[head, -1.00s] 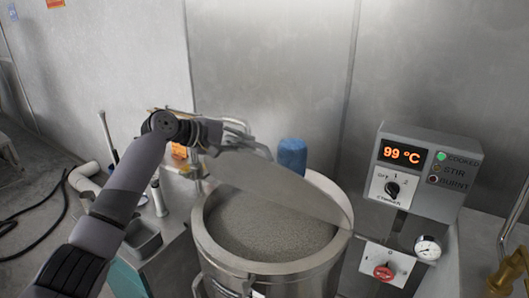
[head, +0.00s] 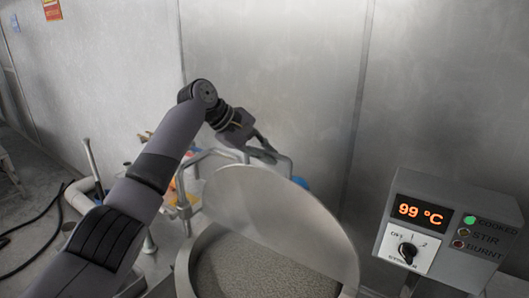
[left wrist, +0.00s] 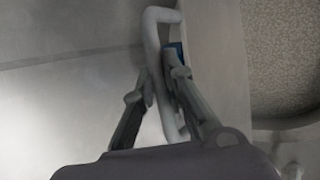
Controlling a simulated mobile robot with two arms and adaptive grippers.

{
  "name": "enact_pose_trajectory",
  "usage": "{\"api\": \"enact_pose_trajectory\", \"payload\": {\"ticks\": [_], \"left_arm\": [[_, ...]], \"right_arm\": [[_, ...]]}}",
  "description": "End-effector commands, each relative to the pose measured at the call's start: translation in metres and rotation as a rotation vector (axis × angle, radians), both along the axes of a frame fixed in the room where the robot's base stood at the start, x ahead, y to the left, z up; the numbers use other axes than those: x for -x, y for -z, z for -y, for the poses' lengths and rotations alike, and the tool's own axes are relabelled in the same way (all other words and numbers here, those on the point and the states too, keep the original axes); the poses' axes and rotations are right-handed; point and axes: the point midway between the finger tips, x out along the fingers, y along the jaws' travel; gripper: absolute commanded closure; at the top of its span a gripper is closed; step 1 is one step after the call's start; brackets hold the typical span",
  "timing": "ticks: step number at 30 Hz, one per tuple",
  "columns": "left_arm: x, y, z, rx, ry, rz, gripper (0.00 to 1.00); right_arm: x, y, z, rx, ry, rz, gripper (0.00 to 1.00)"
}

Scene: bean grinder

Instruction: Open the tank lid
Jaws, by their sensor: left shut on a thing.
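The tank (head: 184,272) is a round metal vessel at the bottom centre of the head view, filled with a grainy beige mass. Its metal lid (head: 285,215) is tilted up steeply at the back of the rim, leaving the front of the tank open. My left gripper (head: 262,150) is behind the lid's upper edge, and its fingers are partly hidden. In the left wrist view my left gripper (left wrist: 155,88) is shut on the pale bar handle (left wrist: 153,45) of the lid. My right gripper is not in view.
A control box (head: 450,228) reading 99 °C with a lit green lamp stands to the right. A blue part (head: 300,183) shows behind the lid. Pipes and a side unit stand left of the tank. A metal wall closes off the back.

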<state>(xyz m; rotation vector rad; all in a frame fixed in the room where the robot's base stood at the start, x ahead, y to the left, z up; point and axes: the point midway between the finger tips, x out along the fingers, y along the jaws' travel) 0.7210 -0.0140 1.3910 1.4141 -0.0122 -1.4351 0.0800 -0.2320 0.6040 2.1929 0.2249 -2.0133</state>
Motion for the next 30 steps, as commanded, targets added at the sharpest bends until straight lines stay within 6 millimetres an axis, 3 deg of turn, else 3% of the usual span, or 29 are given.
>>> {"api": "enact_pose_trajectory", "payload": {"ticks": [1, 7, 8, 16, 30], "left_arm": [[0.001, 0.009, -0.001, -0.011, -0.002, -0.014, 1.00], [0.001, 0.009, -0.001, -0.011, -0.002, -0.014, 1.00], [0.001, 0.009, -0.001, -0.011, -0.002, -0.014, 0.87], [0.000, 0.005, 0.000, -0.006, -0.001, -0.006, 0.69], [0.000, -0.001, -0.002, -0.002, -0.001, 0.000, 0.68]], "right_arm": [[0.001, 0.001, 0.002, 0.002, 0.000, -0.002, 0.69], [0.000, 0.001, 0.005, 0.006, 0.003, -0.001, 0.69], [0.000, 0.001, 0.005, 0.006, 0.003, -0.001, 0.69], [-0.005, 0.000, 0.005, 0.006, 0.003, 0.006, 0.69], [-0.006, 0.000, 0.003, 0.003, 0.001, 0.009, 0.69]]}}
